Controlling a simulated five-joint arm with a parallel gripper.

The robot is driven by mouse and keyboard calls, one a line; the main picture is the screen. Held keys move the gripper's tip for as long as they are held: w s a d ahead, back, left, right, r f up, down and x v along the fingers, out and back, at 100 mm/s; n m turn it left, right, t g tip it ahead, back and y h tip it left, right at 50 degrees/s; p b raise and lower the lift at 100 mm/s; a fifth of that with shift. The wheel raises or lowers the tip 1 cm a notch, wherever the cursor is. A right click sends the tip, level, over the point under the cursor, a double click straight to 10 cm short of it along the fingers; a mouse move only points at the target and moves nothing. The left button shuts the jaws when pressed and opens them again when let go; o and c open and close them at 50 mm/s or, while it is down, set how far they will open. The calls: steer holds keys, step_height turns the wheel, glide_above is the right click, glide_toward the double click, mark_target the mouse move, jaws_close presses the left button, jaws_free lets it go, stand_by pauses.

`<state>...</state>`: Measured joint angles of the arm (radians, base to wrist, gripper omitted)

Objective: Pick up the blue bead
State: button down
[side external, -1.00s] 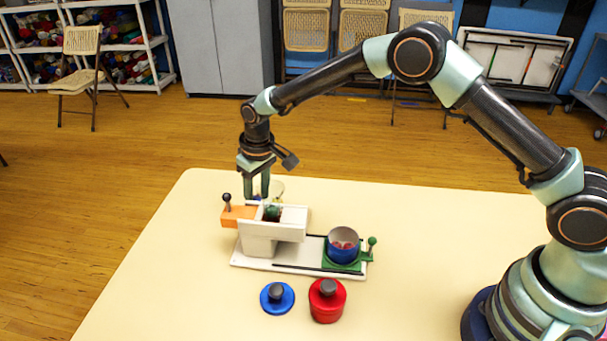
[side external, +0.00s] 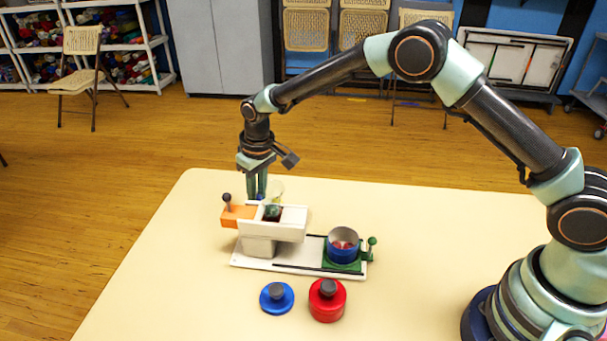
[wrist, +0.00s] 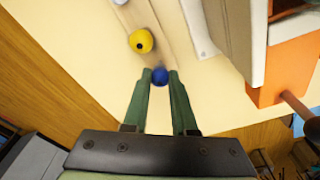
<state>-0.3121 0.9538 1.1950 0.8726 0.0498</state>
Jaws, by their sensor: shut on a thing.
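The blue bead (wrist: 160,75) is a small round ball held between the green fingertips in the wrist view. My gripper (wrist: 160,80) is shut on it, one finger on each side. In the side external view my gripper (side external: 257,196) points straight down behind the orange and white contraption, and a bit of blue bead (side external: 262,197) shows at its fingertips. The contraption partly hides the place below, so I cannot tell whether the bead touches the surface under it.
A yellow bead (wrist: 142,41) lies close beyond the fingertips. The white box (side external: 272,230) with an orange drawer (side external: 238,214) and dark knob stands right beside the gripper. A blue cup (side external: 343,250), blue lid (side external: 277,298) and red pot (side external: 327,304) stand nearer the camera.

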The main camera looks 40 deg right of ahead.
steer(key=shift+r, duration=3.6)
